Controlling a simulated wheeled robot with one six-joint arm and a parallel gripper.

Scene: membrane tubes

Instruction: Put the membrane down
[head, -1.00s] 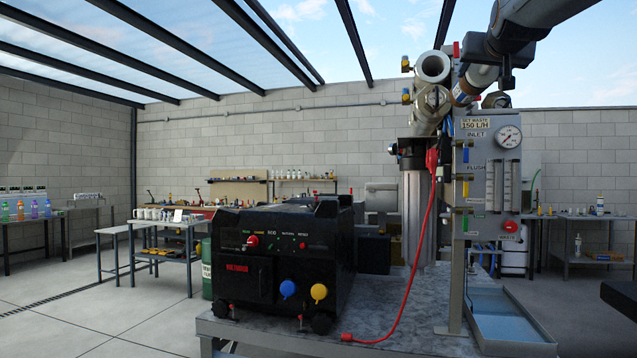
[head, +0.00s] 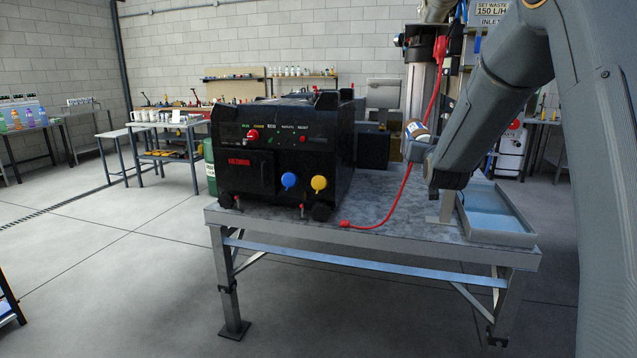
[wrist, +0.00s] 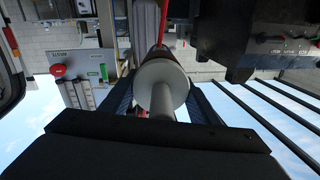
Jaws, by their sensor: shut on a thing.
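The membrane shows in the wrist view as a pale grey tube with a wide round end (wrist: 162,86), between my two dark finger pads. In the head view a short brown and white part of the membrane (head: 419,132) shows at my gripper (head: 420,150), above the right half of the metal table (head: 380,238). My gripper is shut on it and clear of the table top. My forearm hides most of the membrane and much of the fingers in the head view.
A black machine (head: 280,150) stands on the table's left half. A red hose (head: 405,190) hangs beside my gripper. A shallow blue-floored tray (head: 498,238) sits at the right end. Bare table top lies in front of the hose.

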